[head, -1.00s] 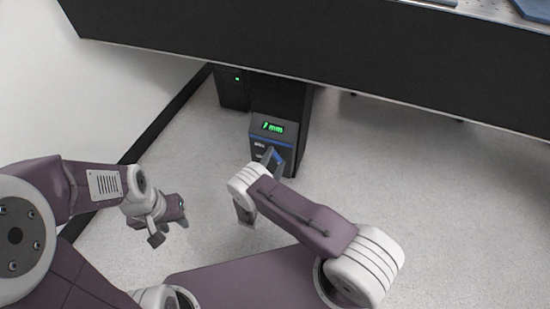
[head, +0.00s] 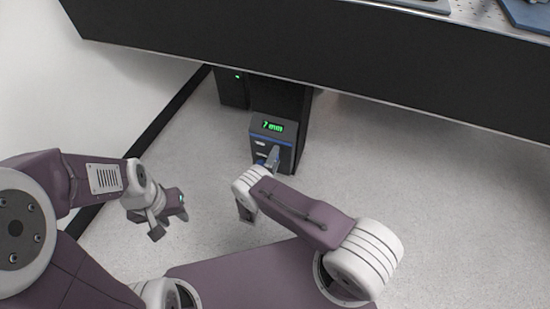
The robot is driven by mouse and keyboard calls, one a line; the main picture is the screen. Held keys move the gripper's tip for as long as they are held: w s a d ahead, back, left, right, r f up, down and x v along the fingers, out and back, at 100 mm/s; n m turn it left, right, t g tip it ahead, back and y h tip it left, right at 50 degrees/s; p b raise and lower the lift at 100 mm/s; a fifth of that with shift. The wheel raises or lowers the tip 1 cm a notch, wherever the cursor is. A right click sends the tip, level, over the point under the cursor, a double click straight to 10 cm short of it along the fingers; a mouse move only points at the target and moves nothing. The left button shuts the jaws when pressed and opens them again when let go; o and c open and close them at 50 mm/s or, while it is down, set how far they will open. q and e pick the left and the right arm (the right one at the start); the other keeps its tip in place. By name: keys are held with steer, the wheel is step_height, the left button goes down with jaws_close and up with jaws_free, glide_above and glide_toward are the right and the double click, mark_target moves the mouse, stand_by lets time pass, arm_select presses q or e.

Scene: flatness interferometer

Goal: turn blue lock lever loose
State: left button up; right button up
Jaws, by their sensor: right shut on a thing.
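A dark control box (head: 285,150) with a green lit display (head: 273,126) stands under the big table. My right gripper (head: 271,158) is at the lower front of this box. It is shut on the blue lock lever, which is mostly hidden by the gripper and wrist; a small bit of blue shows beside the fingers. The lever's exact angle cannot be made out. My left gripper (head: 169,226) is open and empty, over the floor to the left, well apart from the box.
The large black-sided table (head: 330,60) overhangs the box. A second dark unit (head: 231,88) with a small green light stands behind it on the left. A white wall with black skirting (head: 165,118) is at left. The grey floor (head: 430,200) on the right is clear.

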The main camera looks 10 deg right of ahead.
stand_by(0.3)
steer(key=o, duration=1.4)
steer(key=shift+c, duration=0.2)
steer(key=p+v, duration=0.3)
steer(key=v, duration=0.6)
